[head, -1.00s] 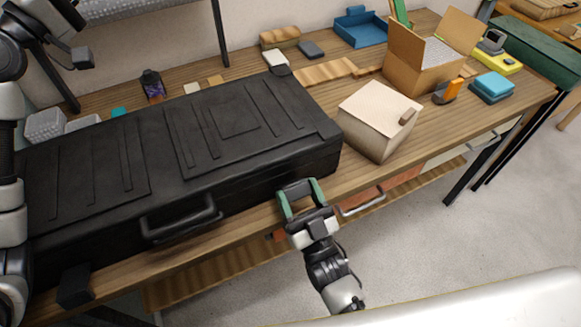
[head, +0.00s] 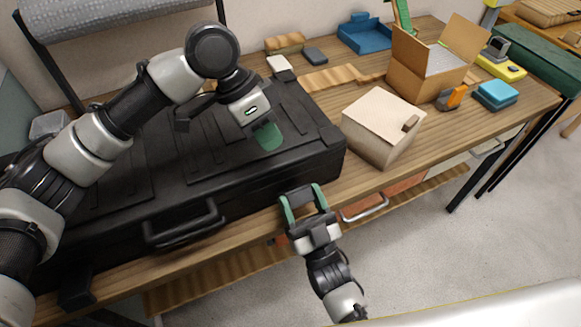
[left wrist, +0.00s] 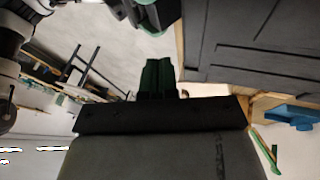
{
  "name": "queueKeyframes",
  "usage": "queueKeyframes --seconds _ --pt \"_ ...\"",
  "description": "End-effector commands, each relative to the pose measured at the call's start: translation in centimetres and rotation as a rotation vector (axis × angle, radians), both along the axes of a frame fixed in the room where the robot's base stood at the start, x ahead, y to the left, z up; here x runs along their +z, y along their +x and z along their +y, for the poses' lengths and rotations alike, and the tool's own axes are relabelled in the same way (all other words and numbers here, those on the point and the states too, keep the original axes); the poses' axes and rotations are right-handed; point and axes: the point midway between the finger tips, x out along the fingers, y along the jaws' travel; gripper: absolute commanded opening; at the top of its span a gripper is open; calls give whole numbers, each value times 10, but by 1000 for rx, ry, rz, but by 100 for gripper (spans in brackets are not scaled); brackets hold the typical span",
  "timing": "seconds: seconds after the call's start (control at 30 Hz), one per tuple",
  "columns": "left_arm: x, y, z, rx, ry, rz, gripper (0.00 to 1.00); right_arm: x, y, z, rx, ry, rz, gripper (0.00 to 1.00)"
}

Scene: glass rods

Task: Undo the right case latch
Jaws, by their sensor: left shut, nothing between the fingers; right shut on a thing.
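The black case (head: 110,195) lies closed along the table's front edge, with a handle (head: 182,225) on its front. A dark block like a latch (head: 76,290) shows at its front left. My right gripper (head: 303,198) is at the front right of the case, its green fingers around a dark part there, apparently the right case latch, mostly hidden by the fingers. My left gripper (head: 267,137) is shut and empty above the right part of the lid. In the left wrist view its green fingers (left wrist: 157,78) are together, with the case (left wrist: 262,45) at upper right.
A closed cardboard box (head: 378,125) stands just right of the case. Behind are an open carton (head: 425,75), a blue tray (head: 365,32) and blue boxes (head: 495,95). A drawer handle (head: 365,208) sticks out below the tabletop near my right gripper.

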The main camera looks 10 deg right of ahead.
Motion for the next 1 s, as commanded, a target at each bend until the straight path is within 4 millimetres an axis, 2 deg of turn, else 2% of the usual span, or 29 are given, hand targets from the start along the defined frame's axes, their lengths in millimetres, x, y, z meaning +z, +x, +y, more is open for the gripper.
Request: queueKeyframes --seconds 0.6,0.73,1.0 --pt "-83 -20 -36 -12 9 -1 0 -1 0 0 0 1 2 17" --pt "-90 -22 -39 -12 9 -1 0 -1 0 0 0 1 2 17" --pt "-91 -22 -40 -10 9 -2 0 -1 0 0 0 1 2 17"
